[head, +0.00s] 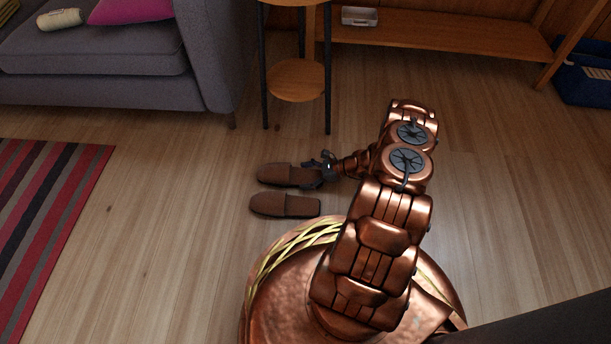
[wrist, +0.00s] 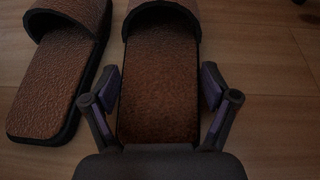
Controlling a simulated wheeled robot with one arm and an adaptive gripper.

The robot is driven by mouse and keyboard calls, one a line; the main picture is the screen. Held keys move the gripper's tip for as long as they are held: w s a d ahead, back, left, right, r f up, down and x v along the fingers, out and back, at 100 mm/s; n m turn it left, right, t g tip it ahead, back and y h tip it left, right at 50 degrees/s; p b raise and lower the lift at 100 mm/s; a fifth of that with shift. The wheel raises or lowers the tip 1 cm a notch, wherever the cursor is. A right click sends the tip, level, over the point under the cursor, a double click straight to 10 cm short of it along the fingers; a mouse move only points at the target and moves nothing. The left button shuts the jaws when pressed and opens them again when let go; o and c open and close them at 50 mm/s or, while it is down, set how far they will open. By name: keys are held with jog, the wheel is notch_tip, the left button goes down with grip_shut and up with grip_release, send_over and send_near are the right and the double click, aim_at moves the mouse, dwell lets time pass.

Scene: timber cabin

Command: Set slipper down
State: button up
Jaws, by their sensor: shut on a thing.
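Two brown slippers lie side by side with their closed toes pointing the same way, left in the head view. My gripper (head: 316,171) is shut on the heel end of the farther slipper (head: 282,174). In the wrist view that held slipper (wrist: 160,85) lies between my two fingers (wrist: 160,100), one along each side. The other slipper (head: 286,205) lies on the floor nearer my base; it also shows at the left in the wrist view (wrist: 62,80). Whether the held slipper touches the floor I cannot tell.
The wooden floor (head: 190,200) around the slippers is clear. A striped rug (head: 50,205) lies at the left. A grey sofa (head: 100,65), a small round-shelved side table (head: 297,80) and a wooden bench (head: 440,40) stand behind. A blue crate (head: 585,80) is far right.

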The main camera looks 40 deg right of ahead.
jog(key=o, duration=1)
